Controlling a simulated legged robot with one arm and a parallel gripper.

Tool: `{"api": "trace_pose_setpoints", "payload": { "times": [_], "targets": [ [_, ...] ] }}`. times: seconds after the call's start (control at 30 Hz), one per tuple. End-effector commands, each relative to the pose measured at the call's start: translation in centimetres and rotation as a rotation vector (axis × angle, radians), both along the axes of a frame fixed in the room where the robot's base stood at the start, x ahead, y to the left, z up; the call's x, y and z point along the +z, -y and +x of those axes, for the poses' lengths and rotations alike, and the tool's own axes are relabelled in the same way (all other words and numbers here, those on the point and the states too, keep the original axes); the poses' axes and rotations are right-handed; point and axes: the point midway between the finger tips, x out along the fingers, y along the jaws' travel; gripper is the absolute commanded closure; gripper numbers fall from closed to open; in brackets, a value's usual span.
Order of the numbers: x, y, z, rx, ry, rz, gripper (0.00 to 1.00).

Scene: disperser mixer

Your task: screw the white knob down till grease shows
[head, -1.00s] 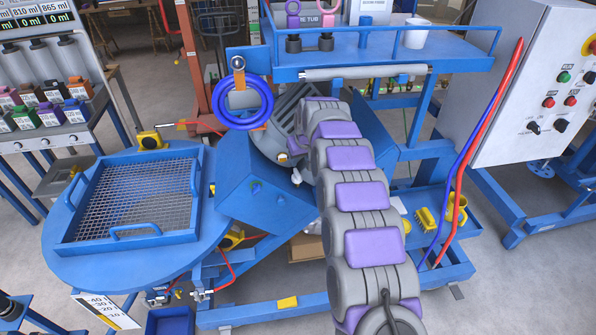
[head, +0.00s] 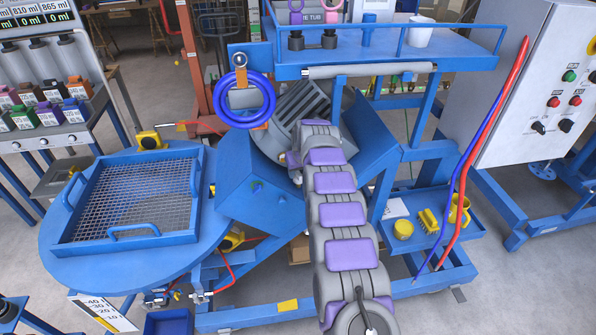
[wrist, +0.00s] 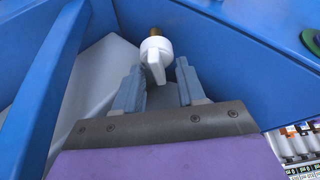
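The white knob (wrist: 155,57) shows in the wrist view, with a flat wing pointing toward me. It sits on a brass stem (wrist: 155,32) beside blue machine panels. My gripper (wrist: 160,72) is open, with one grey finger on each side of the knob's wing. Gaps show between the fingers and the knob. No grease is visible around the knob. In the head view my arm reaches to the blue mixer housing (head: 255,185), and I cannot make out the knob or my fingertips there.
A grey finned motor (head: 302,112) sits just beyond my arm. A blue ring (head: 245,124) stands left of it. A round blue table with a mesh grate (head: 135,198) is at left. Blue and red hoses (head: 487,120) run at right, beside the control cabinet (head: 515,90).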

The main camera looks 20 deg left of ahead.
Motion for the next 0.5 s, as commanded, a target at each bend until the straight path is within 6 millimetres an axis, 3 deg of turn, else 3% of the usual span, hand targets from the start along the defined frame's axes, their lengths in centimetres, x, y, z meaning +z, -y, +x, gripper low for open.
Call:
{"api": "trace_pose_setpoints", "payload": {
  "times": [0.1, 0.43, 0.5],
  "targets": [
    [-0.01, 0.07, -0.06, 0.001, -0.002, 0.001, 0.62],
    [0.01, 0.09, -0.09, 0.000, -0.001, 0.000, 0.94],
    [0.05, 0.09, -0.09, -0.002, -0.001, 0.000, 0.94]
  ]
}}
